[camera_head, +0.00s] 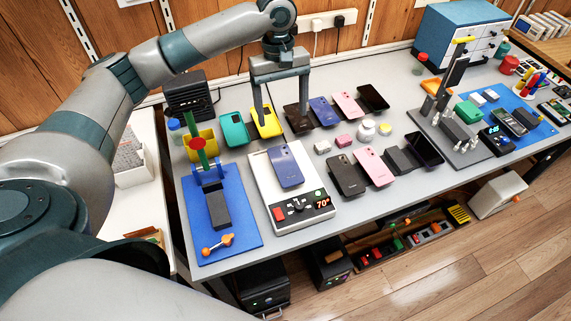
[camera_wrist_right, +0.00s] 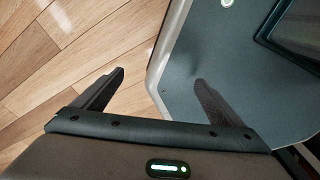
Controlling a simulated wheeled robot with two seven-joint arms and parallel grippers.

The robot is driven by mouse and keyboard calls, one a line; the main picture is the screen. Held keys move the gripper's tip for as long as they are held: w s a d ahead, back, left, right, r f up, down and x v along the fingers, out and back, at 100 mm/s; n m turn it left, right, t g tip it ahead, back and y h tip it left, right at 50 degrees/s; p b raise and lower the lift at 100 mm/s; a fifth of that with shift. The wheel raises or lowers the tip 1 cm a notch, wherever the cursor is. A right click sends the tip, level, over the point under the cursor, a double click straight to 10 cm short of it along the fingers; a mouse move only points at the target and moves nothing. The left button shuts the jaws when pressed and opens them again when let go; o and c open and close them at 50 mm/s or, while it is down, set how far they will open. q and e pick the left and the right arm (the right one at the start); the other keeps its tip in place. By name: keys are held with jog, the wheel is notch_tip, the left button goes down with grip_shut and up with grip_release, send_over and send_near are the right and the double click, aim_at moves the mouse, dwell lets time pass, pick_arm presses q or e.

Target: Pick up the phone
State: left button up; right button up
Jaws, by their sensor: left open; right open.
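Several phones lie on the grey table. A yellow phone (camera_head: 266,122) and a dark brown phone (camera_head: 297,119) are below my left gripper (camera_head: 281,118), which points down, open, with nothing visibly held. Its fingers partly cover both phones; I cannot tell whether they touch. A teal phone (camera_head: 234,130) lies left of them; a blue phone (camera_head: 323,111), a pink phone (camera_head: 348,104) and a black phone (camera_head: 373,98) lie right. A blue-violet phone (camera_head: 286,165) lies on a white heating station (camera_head: 263,187). My right gripper (camera_wrist_right: 158,80) is open and empty in the right wrist view.
Nearer the front are a dark phone (camera_head: 346,175), a pink phone (camera_head: 374,166) and a black phone (camera_head: 425,148). A blue mat (camera_head: 242,216) with a clamp stand is at left. A tool stand (camera_head: 468,151) and blue drawer cabinet (camera_head: 452,32) are at right. Wooden floor lies in front.

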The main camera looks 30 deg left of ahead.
pick_arm(q)
notch_tip(320, 180, down, 4)
jog(key=r+p, duration=0.1)
jog(key=p, duration=0.2)
send_over(285, 164)
jog(key=f, duration=0.8)
jog(key=shift+w+a+f, duration=0.3)
jog(key=shift+w+a, duration=0.05)
jog(key=shift+w, duration=0.05)
pick_arm(e)
jog(key=r, duration=0.1)
jog(key=w+r, duration=0.1)
jog(key=r, duration=0.1)
jog(key=shift+d, duration=0.2)
pick_arm(q)
jog(key=shift+s+d+f+p, duration=0.1)
jog(key=shift+f+p, duration=0.2)
jog(key=shift+p, duration=0.05)
notch_tip(285, 164, down, 3)
jog(key=shift+s+d+f+p, duration=0.1)
jog(key=shift+s+d+p, duration=0.05)
jog(key=shift+p, duration=0.55)
jog(key=shift+f, duration=0.65)
pick_arm(e)
jog(key=shift+a+r, duration=0.2)
jog(key=shift+r, duration=1)
